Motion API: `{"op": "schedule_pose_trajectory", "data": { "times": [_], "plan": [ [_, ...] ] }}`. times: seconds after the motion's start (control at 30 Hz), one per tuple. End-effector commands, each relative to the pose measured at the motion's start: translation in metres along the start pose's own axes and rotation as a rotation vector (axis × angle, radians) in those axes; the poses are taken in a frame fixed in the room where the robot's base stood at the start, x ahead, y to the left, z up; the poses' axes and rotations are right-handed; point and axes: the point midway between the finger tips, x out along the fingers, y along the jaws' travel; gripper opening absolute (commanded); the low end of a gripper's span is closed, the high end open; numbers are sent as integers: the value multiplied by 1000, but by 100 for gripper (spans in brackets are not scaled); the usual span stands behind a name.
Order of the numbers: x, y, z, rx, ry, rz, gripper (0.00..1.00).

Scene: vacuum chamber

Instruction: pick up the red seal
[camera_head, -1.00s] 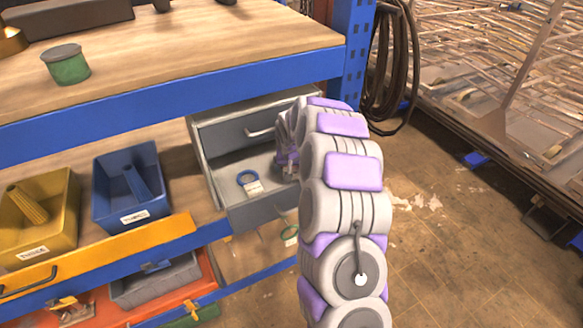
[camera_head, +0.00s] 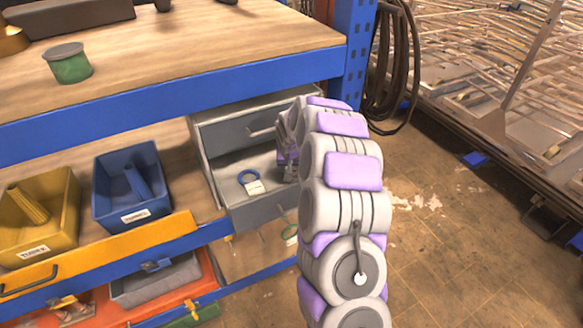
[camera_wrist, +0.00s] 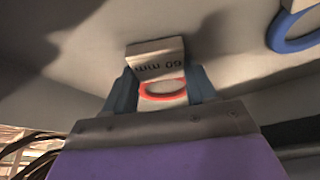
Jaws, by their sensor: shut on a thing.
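The red seal (camera_wrist: 163,95) is a thin ring with a pale tag (camera_wrist: 156,60) marked "60 mm", upside down in the wrist view. My gripper (camera_wrist: 162,88) has its two dark fingers on either side of the seal and tag, shut on them. In the head view my gripper (camera_head: 288,150) is at the open drawer (camera_head: 262,212), at its right part. The arm hides most of the gripper there, and the red seal cannot be made out in that view.
A blue seal (camera_head: 248,178) with a white tag lies in the same drawer, left of my gripper; it also shows in the wrist view (camera_wrist: 292,38). Blue (camera_head: 130,190) and yellow (camera_head: 38,215) bins stand left. The blue-edged bench (camera_head: 180,101) overhangs.

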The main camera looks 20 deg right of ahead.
Motion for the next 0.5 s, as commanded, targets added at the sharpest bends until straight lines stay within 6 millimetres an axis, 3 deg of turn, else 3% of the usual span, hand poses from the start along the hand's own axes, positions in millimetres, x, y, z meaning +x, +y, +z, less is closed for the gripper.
{"op": "schedule_pose_trajectory", "data": {
  "times": [0.23, 0.43, 0.5],
  "plan": [
    [-9, 0, -3, 1, -1, 0, 22],
    [-32, 0, -13, 0, 3, -1, 22],
    [-34, -12, -7, -3, -1, -1, 22]
  ]
}}
